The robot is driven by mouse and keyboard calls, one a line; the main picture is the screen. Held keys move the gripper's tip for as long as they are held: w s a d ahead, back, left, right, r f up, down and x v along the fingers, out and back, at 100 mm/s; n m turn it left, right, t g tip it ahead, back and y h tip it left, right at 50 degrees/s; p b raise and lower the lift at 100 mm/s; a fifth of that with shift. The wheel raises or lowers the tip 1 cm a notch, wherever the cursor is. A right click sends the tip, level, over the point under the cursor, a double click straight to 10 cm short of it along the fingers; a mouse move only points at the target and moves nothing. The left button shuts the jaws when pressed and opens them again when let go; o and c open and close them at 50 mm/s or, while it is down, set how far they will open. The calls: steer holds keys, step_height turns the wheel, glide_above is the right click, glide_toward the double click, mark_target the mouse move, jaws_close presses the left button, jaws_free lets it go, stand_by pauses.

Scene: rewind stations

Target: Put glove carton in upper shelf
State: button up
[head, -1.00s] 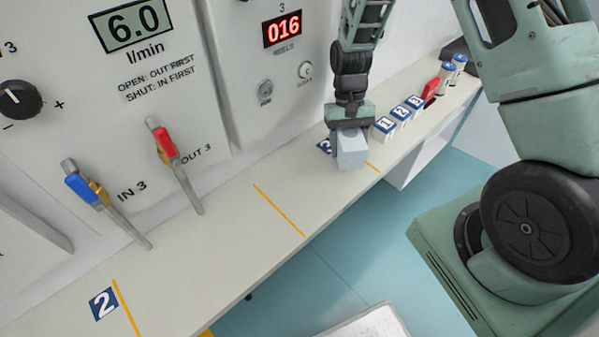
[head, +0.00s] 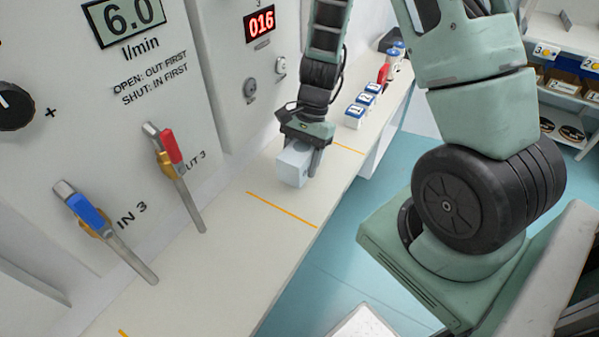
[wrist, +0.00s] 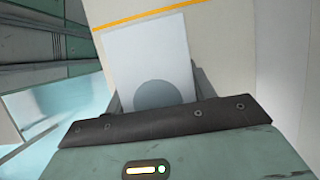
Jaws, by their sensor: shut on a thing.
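The glove carton (head: 293,165) is a pale blue-grey box over the long white bench. It also shows in the wrist view (wrist: 150,62), with a darker round patch near the gripper. My gripper (head: 306,148) is shut on the carton, its fingers along the box's sides. I cannot tell whether the carton's underside touches the bench.
The bench (head: 215,262) runs along a panel with a red valve handle (head: 172,148) and a blue valve handle (head: 86,212). Small numbered blocks (head: 362,100) stand behind the carton. Brown boxes (head: 562,82) sit on the shelf unit. Blue floor (head: 320,262) lies open beside the bench.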

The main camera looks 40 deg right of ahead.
steer(key=shift+f, duration=1.95)
steer(key=shift+f, duration=0.2)
steer(key=o, duration=1.2)
steer(key=shift+r, duration=0.1)
